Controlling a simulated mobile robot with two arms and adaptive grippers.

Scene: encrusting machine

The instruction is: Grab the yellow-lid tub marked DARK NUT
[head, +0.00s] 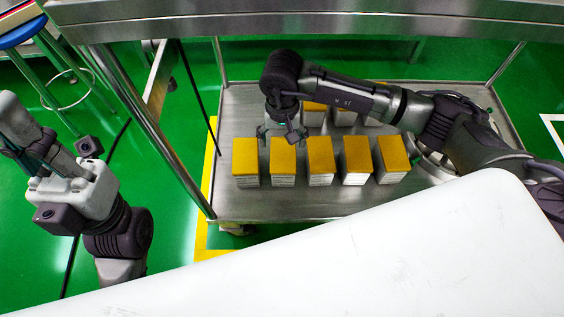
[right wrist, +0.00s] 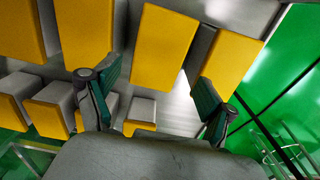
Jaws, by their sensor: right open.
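Several tubs with yellow lids stand in a row on the steel shelf (head: 222,207). They include the left-end tub (head: 245,156), the second tub (head: 283,155) and the middle tub (head: 320,155). No DARK NUT marking is readable; printing on their fronts is too small. My right gripper (head: 281,133) is open and empty, pointing down just behind the left part of this row. In the right wrist view, its spread fingers (right wrist: 157,85) have a yellow lid (right wrist: 166,45) beyond the gap between them. My left arm is at the far left; its finger state is unclear.
More yellow-lid tubs (head: 314,107) stand behind the front row, partly hidden by my right arm. A steel tabletop (head: 330,27) overhangs the shelf, with a leg (head: 160,130) at left. A white surface (head: 390,260) fills the foreground. A blue stool (head: 22,32) stands upper left.

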